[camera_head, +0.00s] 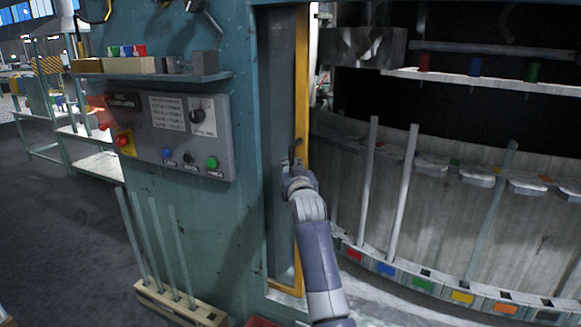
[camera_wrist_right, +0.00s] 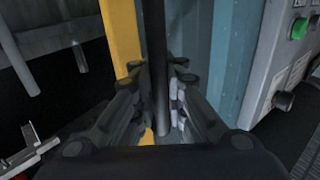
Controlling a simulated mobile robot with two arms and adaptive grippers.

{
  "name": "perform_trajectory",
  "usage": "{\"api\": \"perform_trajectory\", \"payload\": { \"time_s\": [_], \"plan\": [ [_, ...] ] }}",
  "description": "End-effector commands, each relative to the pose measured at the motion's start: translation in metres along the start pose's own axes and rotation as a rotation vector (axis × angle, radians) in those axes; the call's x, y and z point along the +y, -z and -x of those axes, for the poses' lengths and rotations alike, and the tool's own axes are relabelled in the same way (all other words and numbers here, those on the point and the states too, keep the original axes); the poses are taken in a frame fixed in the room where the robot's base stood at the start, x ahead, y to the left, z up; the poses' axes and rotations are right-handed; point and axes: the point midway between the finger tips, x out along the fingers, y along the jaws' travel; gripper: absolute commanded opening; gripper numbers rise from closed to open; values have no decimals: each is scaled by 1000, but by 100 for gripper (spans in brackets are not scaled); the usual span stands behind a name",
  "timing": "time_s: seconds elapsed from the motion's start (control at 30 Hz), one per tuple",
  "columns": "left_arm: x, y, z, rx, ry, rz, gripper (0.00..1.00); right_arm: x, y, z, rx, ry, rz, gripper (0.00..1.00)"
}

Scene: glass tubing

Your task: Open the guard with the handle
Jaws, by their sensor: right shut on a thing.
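The guard is a tall panel with a yellow frame edge (camera_head: 302,75), upright beside the teal machine wall. The yellow edge also shows in the wrist view (camera_wrist_right: 121,30). Its handle (camera_head: 297,147) is a dark bar on the yellow edge, and it runs upright through the wrist view (camera_wrist_right: 156,45). My right gripper (camera_head: 297,166) is shut on the handle, with one finger on each side of the bar in the wrist view (camera_wrist_right: 158,95). The arm hides the lower part of the guard's edge. To the right of the yellow edge the machine's inside shows openly. My left gripper is not in view.
A control panel (camera_head: 185,135) with buttons and a knob is on the teal wall (camera_head: 240,210) at left. A wooden rack (camera_head: 180,303) with glass tubes stands low in front. Upright tubes stand in a curved rack (camera_head: 390,273) with coloured squares inside, right.

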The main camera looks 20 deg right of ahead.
Motion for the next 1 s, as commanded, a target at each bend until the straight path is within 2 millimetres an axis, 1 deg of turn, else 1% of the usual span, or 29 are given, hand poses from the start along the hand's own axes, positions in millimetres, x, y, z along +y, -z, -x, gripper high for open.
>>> {"api": "perform_trajectory", "payload": {
  "time_s": [0.03,0.33,0.37,0.4,0.43,0.47,0.83,0.93,1.0],
  "plan": [
    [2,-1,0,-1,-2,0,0,-8,-12,1,-24,12,0,0],
    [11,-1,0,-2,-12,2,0,-8,-12,1,-24,12,-1,0],
    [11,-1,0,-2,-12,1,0,-8,-12,1,-24,12,-1,13],
    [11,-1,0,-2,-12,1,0,-8,-12,1,-23,12,-1,22],
    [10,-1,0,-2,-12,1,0,-7,-12,1,-23,11,-1,29],
    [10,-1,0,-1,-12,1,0,-7,-12,1,-22,11,-1,33],
    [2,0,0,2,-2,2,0,-2,-5,2,-9,3,0,33],
    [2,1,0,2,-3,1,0,-2,-5,7,-9,3,0,33],
    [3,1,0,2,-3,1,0,-3,-5,14,-9,4,0,33]
  ]
}}
